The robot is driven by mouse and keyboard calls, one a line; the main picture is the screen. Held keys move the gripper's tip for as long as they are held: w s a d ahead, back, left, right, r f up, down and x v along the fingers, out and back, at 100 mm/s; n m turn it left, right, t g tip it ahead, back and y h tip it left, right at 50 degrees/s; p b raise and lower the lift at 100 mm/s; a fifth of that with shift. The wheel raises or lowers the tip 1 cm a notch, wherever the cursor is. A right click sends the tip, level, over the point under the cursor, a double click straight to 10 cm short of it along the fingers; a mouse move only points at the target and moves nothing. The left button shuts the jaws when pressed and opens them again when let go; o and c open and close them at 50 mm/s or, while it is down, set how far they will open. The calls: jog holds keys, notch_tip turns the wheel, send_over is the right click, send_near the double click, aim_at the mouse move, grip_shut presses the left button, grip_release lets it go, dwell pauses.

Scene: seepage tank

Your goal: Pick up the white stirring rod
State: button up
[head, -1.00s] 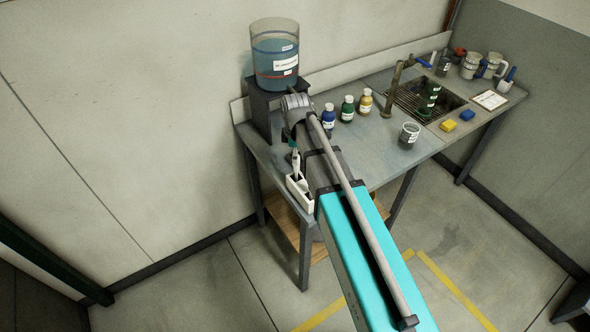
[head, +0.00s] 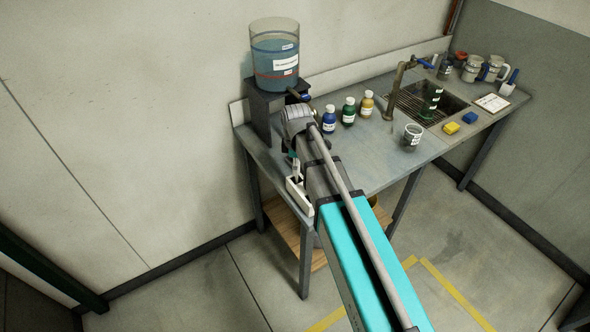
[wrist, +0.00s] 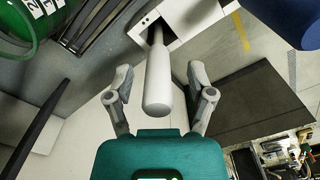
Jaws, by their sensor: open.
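The white stirring rod (wrist: 158,85) shows in the wrist view with its thick rounded end toward me. Its thinner part reaches into a white holder (wrist: 183,17). My gripper (wrist: 159,74) is open, with one grey finger on each side of the rod and a visible gap on both sides. In the head view the white holder (head: 298,197) stands at the table's near left corner, partly covered by my arm. My gripper there is mostly hidden by my arm, and the rod is too small to make out clearly.
A tank of blue liquid (head: 275,58) stands on a dark stand behind the holder. Several small bottles (head: 348,112), a grey cup (head: 412,137) and a sink (head: 411,103) lie to the right. The table (head: 376,160) is clear between my arm and the cup.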

grip_shut()
dwell(0.3)
jog(key=shift+r, duration=0.25)
notch_tip(320, 180, up, 10)
jog(key=p, duration=1)
jog(key=shift+f, duration=0.25)
dwell(0.4)
jog(key=shift+w+d+r+t+h+p, duration=0.4)
jog(key=shift+w+r+p, duration=0.65)
jog(key=shift+w, duration=0.7)
jog(key=shift+w+d+r+t+h+p, duration=0.2)
jog(key=shift+w+d+r+h+p, duration=0.35)
jog(key=shift+w+r+p, duration=0.85)
jog(key=shift+w+d+r+t+h+p, duration=0.4)
jog(key=shift+w+r, duration=0.45)
jog(key=shift+w, duration=1.3)
jog(key=shift+d, duration=0.1)
